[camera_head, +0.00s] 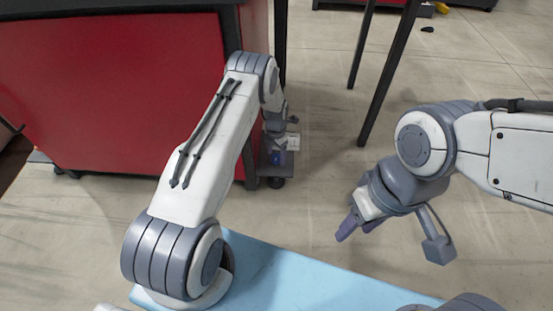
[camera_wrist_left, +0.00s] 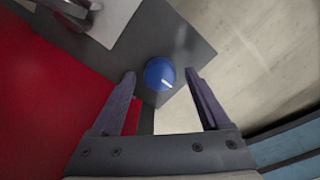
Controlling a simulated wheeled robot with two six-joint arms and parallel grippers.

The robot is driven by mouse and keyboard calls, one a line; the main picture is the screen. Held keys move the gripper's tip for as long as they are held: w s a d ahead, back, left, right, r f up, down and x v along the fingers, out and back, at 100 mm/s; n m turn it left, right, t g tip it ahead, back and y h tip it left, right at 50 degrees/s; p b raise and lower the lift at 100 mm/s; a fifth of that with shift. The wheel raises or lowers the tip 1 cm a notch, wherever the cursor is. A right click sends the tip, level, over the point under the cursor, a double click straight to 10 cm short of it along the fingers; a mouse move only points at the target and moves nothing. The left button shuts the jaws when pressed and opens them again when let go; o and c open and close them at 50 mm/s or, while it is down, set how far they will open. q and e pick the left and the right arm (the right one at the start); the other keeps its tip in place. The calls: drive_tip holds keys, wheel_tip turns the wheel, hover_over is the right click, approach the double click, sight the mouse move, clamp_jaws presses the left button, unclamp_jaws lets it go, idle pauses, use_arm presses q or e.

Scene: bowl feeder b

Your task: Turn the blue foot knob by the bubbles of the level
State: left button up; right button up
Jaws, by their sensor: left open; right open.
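The blue foot knob (camera_wrist_left: 159,73) sits on a dark grey plate (camera_wrist_left: 188,45) low beside the red cabinet. In the left wrist view it lies just beyond and between the two fingertips of my left gripper (camera_wrist_left: 161,77), which is open and empty. In the head view the knob (camera_head: 279,158) is small, below my left gripper (camera_head: 280,138), which is partly hidden by its own arm. The level's bubbles cannot be made out. My right gripper (camera_head: 357,222) hangs over the floor at the right, away from the knob, open.
A red cabinet (camera_head: 110,95) fills the left side, with a caster (camera_head: 276,182) near the knob. Dark table legs (camera_head: 390,75) stand at the back. The pale floor (camera_head: 320,195) between the arms is clear.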

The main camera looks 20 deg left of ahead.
use_arm(q)
drive_tip(key=shift+f, duration=0.4)
clamp_jaws()
